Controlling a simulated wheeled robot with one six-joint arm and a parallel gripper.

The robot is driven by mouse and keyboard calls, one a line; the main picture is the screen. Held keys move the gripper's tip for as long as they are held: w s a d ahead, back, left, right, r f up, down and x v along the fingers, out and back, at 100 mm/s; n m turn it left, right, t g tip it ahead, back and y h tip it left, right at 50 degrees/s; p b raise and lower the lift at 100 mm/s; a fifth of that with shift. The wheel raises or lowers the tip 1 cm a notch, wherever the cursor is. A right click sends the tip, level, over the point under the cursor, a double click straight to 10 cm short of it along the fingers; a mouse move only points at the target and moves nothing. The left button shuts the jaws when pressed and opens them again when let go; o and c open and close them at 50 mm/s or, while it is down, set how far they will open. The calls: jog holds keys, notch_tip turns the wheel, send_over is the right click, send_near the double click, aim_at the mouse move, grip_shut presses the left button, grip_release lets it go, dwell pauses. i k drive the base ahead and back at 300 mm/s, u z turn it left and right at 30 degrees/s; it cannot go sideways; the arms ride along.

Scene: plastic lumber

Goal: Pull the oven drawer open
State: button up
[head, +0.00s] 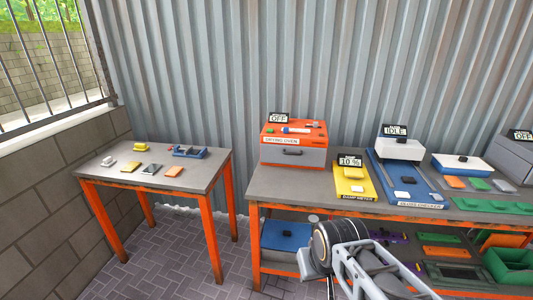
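The drying oven (295,133) is an orange-topped box with a grey front, standing at the left end of the long workbench. Its label reads "DRYING OVEN" and the small sign on top reads "OFF". The grey drawer front (315,157) carries a dark bar handle (292,152) and looks flush with the box, so the drawer appears shut. My arm shows at the bottom, in front of the bench and below the oven, apart from the handle. I cannot make out my gripper's fingers in this view.
The long grey workbench (262,185) also holds a yellow damp meter (353,181), a blue gloss checker (400,180) and colored plastic pieces. A smaller table (205,177) with small blocks stands to the left, across a gap. A corrugated wall (210,70) stands behind. Bins sit on the lower shelf.

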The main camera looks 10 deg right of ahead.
aim_at(270, 153)
jog(key=u, duration=0.35)
jog(key=i, duration=1.35)
jog(key=z, duration=0.6)
